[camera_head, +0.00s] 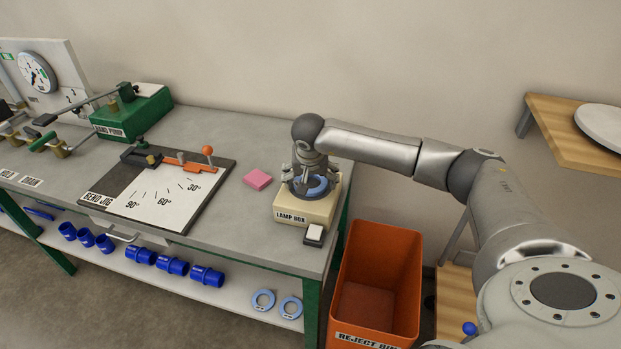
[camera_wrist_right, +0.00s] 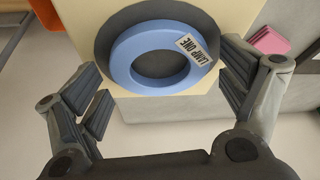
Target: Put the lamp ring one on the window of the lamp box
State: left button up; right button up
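Lamp ring one, a light blue ring with a white "LAMP ONE" label (camera_wrist_right: 150,72), lies flat on the dark round window (camera_wrist_right: 112,28) of the lamp box. It looks slightly off the window's centre. The cream lamp box (camera_head: 290,211) stands at the right end of the bench, and the ring (camera_head: 320,188) shows partly behind my gripper. My right gripper (camera_head: 308,184) is over the box. In the right wrist view my right gripper (camera_wrist_right: 165,85) is open, its fingers apart on either side of the ring and not touching it. My left gripper is not in view.
A pink block (camera_head: 257,179) lies left of the box, and a small white-topped block (camera_head: 314,235) is at its front right. The bend jig (camera_head: 150,205) is further left. An orange reject bin (camera_head: 378,275) stands right of the bench. Two blue rings (camera_head: 263,300) lie on the lower shelf.

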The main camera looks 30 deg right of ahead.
jog(key=shift+r, duration=0.15)
jog(key=b+v, duration=0.3)
jog(key=v, duration=0.9)
jog(key=shift+s, duration=0.1)
